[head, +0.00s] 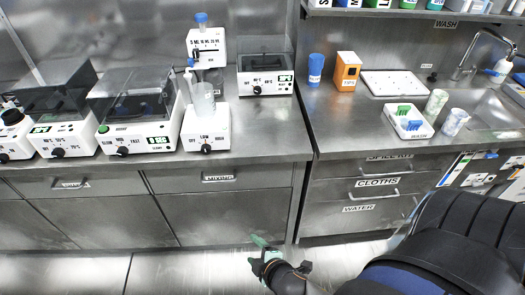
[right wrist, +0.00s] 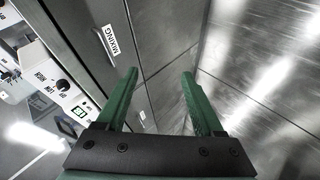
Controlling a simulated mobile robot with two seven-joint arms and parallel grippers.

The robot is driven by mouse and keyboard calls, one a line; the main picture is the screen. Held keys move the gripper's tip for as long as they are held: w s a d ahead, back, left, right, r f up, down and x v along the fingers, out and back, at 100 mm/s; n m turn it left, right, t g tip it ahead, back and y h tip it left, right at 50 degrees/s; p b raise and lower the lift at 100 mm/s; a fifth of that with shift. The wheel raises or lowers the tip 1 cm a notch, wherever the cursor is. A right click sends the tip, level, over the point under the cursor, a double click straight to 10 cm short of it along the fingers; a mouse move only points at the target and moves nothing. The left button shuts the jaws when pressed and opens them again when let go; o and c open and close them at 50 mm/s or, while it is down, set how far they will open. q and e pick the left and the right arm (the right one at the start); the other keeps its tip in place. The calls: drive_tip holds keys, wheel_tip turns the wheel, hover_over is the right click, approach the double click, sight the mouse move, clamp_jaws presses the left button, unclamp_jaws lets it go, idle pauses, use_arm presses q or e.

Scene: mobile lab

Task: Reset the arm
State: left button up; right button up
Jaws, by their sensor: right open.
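My right gripper (head: 266,256) is low in the head view, in front of the lower cabinet doors and below the counter edge. In the right wrist view its two green fingers (right wrist: 161,85) stand apart with nothing between them. Beyond the fingers are the cabinet fronts, with a drawer labelled MIXING (right wrist: 108,42) to the left. My left gripper is in neither view.
The steel counter (head: 265,140) holds lab machines on the left, including a mixer (head: 206,125) and a small heater (head: 265,75). On the right are a white tray (head: 393,84), a rack (head: 409,132), cups (head: 436,103) and a sink (head: 490,105). The floor (head: 190,272) by the cabinets looks clear.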

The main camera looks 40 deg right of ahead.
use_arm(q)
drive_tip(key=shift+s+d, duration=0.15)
use_arm(e)
drive_tip(key=shift+s+m, duration=0.25)
drive_tip(key=shift+m, duration=0.05)
use_arm(q)
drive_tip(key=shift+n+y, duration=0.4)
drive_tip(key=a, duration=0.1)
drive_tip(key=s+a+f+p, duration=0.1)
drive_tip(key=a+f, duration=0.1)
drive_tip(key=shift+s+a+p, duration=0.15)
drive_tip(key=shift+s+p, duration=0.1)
drive_tip(key=shift+p, duration=0.1)
use_arm(e)
drive_tip(key=s+a+r+m+y, duration=0.1)
drive_tip(key=s+a+m+y, duration=0.2)
drive_tip(key=m, duration=0.5)
drive_tip(key=shift+s+a+r+g+y, duration=0.15)
drive_tip(key=shift+s+a+g+y, duration=0.25)
drive_tip(key=shift+s+a, duration=0.6)
